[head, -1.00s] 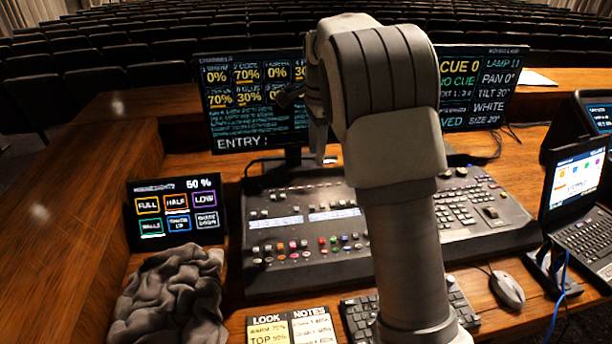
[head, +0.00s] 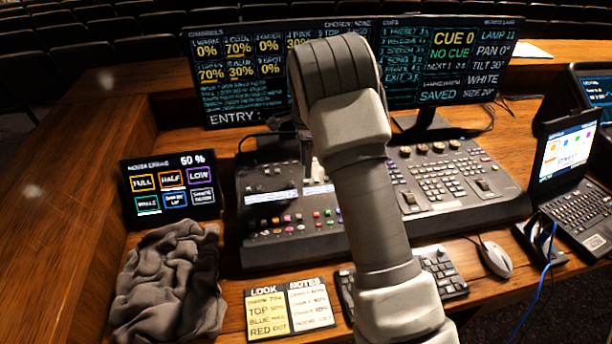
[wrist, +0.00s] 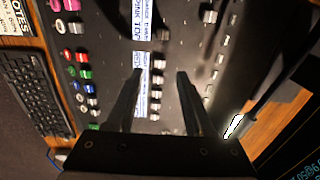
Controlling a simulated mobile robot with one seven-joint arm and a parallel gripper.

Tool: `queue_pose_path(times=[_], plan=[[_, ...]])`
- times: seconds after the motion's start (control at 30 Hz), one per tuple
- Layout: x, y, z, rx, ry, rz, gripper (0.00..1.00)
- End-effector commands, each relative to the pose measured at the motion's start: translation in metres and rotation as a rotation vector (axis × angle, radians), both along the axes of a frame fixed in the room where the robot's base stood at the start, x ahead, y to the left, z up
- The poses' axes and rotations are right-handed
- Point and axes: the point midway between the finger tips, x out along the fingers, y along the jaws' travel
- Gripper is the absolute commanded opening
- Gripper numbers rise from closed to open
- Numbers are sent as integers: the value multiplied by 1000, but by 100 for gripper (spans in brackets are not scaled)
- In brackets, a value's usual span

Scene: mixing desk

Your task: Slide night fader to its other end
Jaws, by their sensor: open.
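The lighting console (head: 290,246) lies in the middle of the desk, with small fader caps and coloured knobs on its left half. In the wrist view, a row of pale caps (wrist: 156,78) runs beside a lit label strip (wrist: 139,78). I cannot read which control is the night fader. My gripper (head: 307,178) points down over the console's left half. In the wrist view, my gripper (wrist: 160,75) is open with nothing between its fingers; some caps show between and past the tips.
Channel screen (head: 240,85) and cue screen (head: 450,65) stand behind the console. The house-lights panel (head: 172,188) and grey cloth (head: 170,280) are at left. A notes card (head: 290,308), keyboard (head: 440,272) and mouse (head: 495,259) lie in front. A laptop (head: 575,180) stands at right.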

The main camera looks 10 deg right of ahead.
Motion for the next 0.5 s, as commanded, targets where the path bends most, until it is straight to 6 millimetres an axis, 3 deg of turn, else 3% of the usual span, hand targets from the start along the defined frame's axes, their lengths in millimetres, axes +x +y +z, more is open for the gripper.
queue_pose_path(times=[0.2, 0.5], plan=[[0, 0, -33, -1, 1, 0, 52], [0, 0, -43, 0, 0, 0, 52]])
